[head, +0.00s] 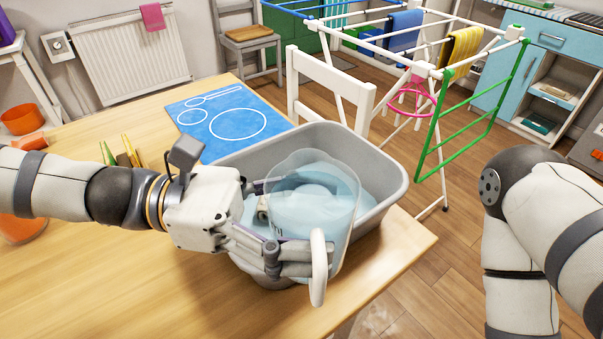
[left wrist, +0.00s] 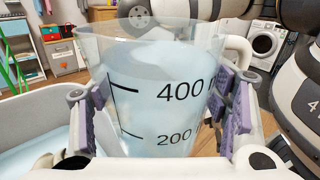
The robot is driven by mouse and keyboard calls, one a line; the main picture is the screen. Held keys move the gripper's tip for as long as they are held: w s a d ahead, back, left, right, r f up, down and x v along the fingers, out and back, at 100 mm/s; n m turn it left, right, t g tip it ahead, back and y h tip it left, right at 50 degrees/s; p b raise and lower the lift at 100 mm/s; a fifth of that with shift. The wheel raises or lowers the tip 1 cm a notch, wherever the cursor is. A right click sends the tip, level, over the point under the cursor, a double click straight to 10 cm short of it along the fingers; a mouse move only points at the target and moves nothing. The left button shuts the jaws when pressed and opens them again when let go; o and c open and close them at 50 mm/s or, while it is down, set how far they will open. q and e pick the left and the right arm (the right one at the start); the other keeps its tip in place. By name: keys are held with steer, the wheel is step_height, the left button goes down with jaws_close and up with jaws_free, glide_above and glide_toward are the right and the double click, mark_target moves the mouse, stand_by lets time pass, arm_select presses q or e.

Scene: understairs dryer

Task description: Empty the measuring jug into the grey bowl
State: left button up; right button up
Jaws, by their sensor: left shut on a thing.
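The clear measuring jug (head: 335,215) has a white handle and holds pale blue liquid. In the left wrist view the jug (left wrist: 155,125) shows 200 and 400 marks, with the liquid above 400; it looks about upright. My left gripper (head: 275,225) is shut around its sides. The grey bowl (head: 385,150), a deep tub, stands on the table. The jug overlaps its near side in the head view; its exact clearance cannot be told. Pale blue liquid also shows in the bowl. The jug and gripper hide part of the bowl. My right gripper is out of view.
The wooden table (head: 120,280) has a blue placemat (head: 225,120) behind the bowl and a holder with pencils (head: 125,155) at left. A white chair (head: 330,85) stands at the far edge. A drying rack (head: 440,70) stands beyond. Front-left table is clear.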

mark_target(309, 186)
arm_select(q)
steer(key=shift+w+f+n+b, duration=0.25)
steer(key=shift+w+n+b, duration=0.1)
steer(key=shift+n, duration=0.35)
steer(key=shift+w+r, duration=0.1)
steer(key=shift+w, duration=0.05)
steer(key=shift+w+r+n, duration=0.15)
steer(key=shift+r+n, duration=0.15)
steer(key=shift+n, duration=0.1)
steer(key=shift+w+n+h, duration=0.15)
steer(key=shift+n+h, duration=0.15)
steer(key=shift+w+r+n, duration=0.25)
steer(key=shift+n, duration=0.15)
steer(key=shift+w+a+f+n+t+b, duration=0.1)
steer(key=shift+w+f+n+t+b, duration=0.25)
steer(key=shift+w+n+b, duration=0.45)
steer(key=shift+w+n, duration=0.1)
steer(key=shift+n, duration=0.4)
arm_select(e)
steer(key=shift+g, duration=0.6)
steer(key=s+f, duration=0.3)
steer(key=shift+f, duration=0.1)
arm_select(q)
steer(key=shift+w+f+n+h+b, duration=0.1)
steer(key=shift+w+n+h+b, duration=0.2)
steer(key=shift+w+n+b, duration=0.15)
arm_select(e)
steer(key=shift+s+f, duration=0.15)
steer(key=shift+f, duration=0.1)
